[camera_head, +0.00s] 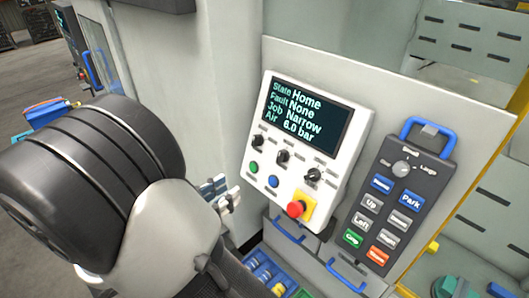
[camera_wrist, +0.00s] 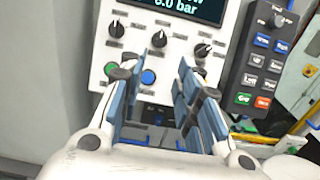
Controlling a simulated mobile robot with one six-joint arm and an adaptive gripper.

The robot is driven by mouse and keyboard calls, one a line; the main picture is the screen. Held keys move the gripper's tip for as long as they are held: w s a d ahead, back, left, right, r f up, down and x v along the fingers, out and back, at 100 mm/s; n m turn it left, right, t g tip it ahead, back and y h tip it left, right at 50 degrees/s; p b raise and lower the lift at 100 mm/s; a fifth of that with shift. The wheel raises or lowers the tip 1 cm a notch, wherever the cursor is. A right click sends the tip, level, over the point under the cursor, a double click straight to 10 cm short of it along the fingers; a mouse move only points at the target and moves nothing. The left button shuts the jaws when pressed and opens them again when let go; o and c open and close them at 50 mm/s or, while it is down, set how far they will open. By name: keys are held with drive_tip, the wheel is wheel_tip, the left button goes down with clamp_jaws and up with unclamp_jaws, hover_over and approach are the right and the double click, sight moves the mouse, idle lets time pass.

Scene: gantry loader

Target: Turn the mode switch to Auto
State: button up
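A white control panel (camera_head: 335,172) carries three black rotary switches in a slanting row: a left switch (camera_head: 256,140), a middle switch (camera_head: 282,156) and a right switch (camera_head: 313,174). Their labels are too small to read, so I cannot tell which is the mode switch. The wrist view shows the left switch (camera_wrist: 115,27), middle switch (camera_wrist: 159,38) and right switch (camera_wrist: 203,49) beyond my fingertips. My gripper (camera_wrist: 157,72) is open and empty, its blue-grey fingers apart. In the head view my gripper (camera_head: 219,192) is left of the panel, apart from the switches.
The panel screen (camera_head: 305,115) reads State Home, Fault None, Job Narrow, Air 6.0 bar. Below the switches are a green button (camera_head: 253,167), a blue button (camera_head: 273,181) and a red emergency stop (camera_head: 296,208). A grey pendant (camera_head: 385,210) with a blue handle hangs to the right.

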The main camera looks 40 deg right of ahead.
sight(279, 157)
drive_tip(key=d, duration=1)
drive_tip(key=w+d, duration=0.1)
drive_tip(key=d, duration=0.5)
drive_tip(key=shift+w+d, duration=0.1)
drive_tip(key=shift+c, duration=0.3)
clamp_jaws()
